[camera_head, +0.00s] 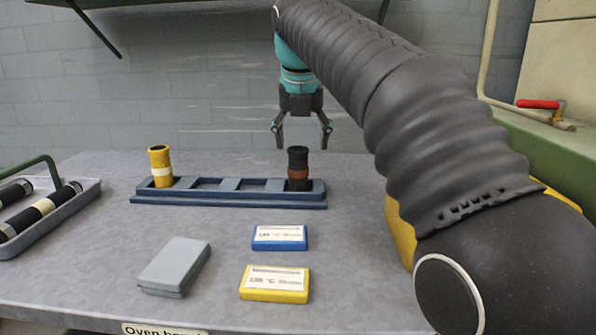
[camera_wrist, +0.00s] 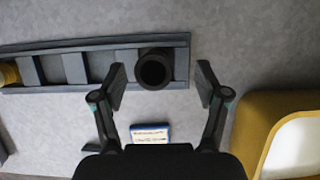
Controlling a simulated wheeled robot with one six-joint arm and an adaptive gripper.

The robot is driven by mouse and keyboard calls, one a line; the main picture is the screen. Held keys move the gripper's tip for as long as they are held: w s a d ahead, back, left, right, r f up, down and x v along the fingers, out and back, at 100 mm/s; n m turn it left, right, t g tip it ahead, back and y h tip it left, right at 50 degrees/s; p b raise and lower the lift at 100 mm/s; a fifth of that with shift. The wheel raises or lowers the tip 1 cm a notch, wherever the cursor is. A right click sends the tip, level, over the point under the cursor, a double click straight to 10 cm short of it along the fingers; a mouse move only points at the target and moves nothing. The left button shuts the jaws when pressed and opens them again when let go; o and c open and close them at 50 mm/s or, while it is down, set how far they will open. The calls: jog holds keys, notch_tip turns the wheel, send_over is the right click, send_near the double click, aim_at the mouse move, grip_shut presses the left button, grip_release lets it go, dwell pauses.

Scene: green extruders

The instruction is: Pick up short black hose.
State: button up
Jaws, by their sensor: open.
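The short black hose (camera_head: 298,160) has a brown band and stands upright in the right-end slot of a blue rack (camera_head: 230,200). In the wrist view, I look down into the round dark mouth of the hose (camera_wrist: 153,70). My gripper (camera_head: 301,132) is open and empty, pointing down above the hose. Its fingers (camera_wrist: 160,84) show in the wrist view, with the hose mouth slightly beyond and left of the middle between the tips. The fingers look apart from the hose. The lower part of the hose is hidden by the rack.
A yellow hose (camera_head: 161,166) stands in the rack's left end; the slots between look empty. A tray (camera_head: 60,215) with black hoses lies at left. A blue box (camera_head: 279,238), a yellow box (camera_head: 274,284) and a grey block (camera_head: 174,267) lie in front of the rack.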

aim_at(298, 166)
jog(key=shift+x, duration=0.85)
jog(key=f, duration=0.1)
jog(key=f+b, duration=0.1)
jog(key=f, duration=0.2)
jog(key=shift+w+a+f, duration=0.15)
jog(key=shift+a+f, duration=0.15)
jog(key=shift+a, duration=0.05)
jog(key=shift+w+f+b, duration=0.25)
jog(key=shift+f+b, duration=0.05)
jog(key=shift+f, duration=0.1)
grip_shut()
jog(key=shift+r, duration=0.15)
